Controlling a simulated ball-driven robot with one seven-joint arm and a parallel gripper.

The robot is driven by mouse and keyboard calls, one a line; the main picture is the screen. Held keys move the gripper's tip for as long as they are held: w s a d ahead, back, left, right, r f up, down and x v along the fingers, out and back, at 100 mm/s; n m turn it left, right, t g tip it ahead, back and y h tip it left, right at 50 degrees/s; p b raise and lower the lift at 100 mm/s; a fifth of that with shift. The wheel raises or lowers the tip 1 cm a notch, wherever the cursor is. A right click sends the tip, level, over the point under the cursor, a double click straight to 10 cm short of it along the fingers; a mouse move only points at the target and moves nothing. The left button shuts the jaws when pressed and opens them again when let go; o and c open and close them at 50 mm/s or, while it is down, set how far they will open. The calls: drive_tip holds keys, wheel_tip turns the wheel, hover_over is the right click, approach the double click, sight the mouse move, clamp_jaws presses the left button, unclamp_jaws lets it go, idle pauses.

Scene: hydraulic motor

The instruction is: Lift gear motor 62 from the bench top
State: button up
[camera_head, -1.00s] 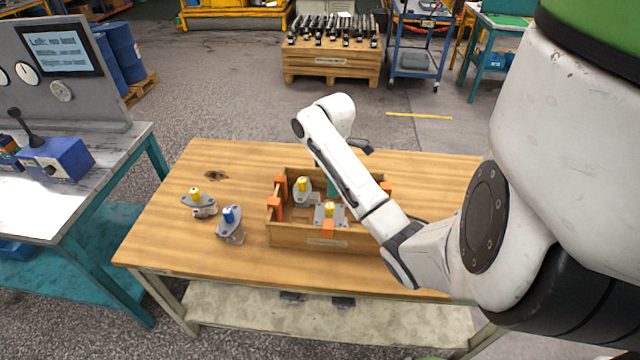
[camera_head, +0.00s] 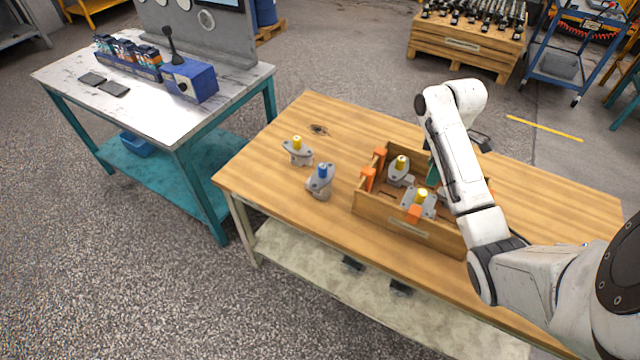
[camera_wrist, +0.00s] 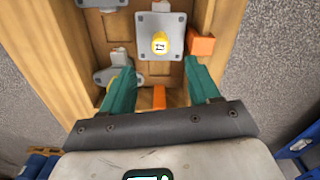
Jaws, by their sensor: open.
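Two loose gear motors stand on the wooden bench top (camera_head: 262,170): one with a yellow cap (camera_head: 298,152) and one with a blue cap (camera_head: 320,181). Two more yellow-capped motors sit in a wooden crate, one at the back (camera_head: 400,171) and one at the front (camera_head: 421,204). No number is readable in the head view, so I cannot tell which is 62. My gripper (camera_wrist: 158,75) is open and empty over the crate. In the wrist view, a square-flanged motor (camera_wrist: 160,28) with a small label on its cap lies beyond my fingertips; another (camera_wrist: 119,77) is partly hidden by my left finger.
The wooden crate (camera_head: 392,227) has orange blocks (camera_head: 367,180) on its edges. The bench top left of the loose motors is clear. A metal-topped table (camera_head: 150,118) with a blue lever box (camera_head: 190,80) stands at left, across a floor gap.

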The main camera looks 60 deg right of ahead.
sight(321, 169)
drive_tip(key=shift+o, duration=0.4)
